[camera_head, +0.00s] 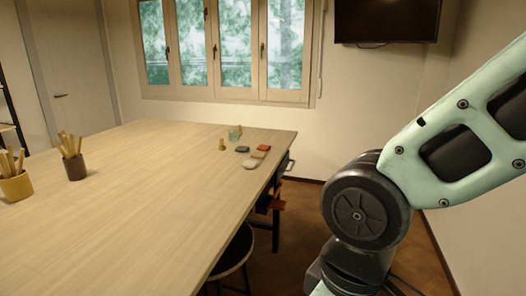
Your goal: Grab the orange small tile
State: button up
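Several small tiles lie close together near the far right corner of the long wooden table (120,200). An orange-brown tile (263,147) is at the right of the group, near the table's right edge. A second, lighter orange-tan tile (258,155) lies just in front of it, and they look close or touching. At this size I cannot tell their exact shades apart. A dark grey tile (242,149) is to the left and a pale tile (250,164) is nearest. My arm rises at the right, clear of the table; my gripper is out of view.
A small green glass (234,134) and a little tan piece (222,144) stand behind the tiles. A brown cup (75,168) and a yellow cup (17,187) hold sticks at left. A stool (237,250) stands by the table's right side. Floor to the right is open.

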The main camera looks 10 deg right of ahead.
aim_at(265, 148)
jog(key=i+l+u, duration=0.1)
jog(key=u, duration=0.3)
jog(key=i+l+u, duration=0.1)
jog(key=u, duration=0.25)
jog(key=i+l+u, duration=0.1)
jog(key=l, duration=0.25)
jog(key=i+l+u, duration=0.15)
jog(key=i+l, duration=0.15)
jog(key=i+l+u, duration=0.1)
jog(key=l, duration=0.35)
jog(key=i+l+u, duration=0.15)
jog(key=l, duration=0.25)
jog(key=i+l, duration=0.5)
jog(key=i, duration=0.15)
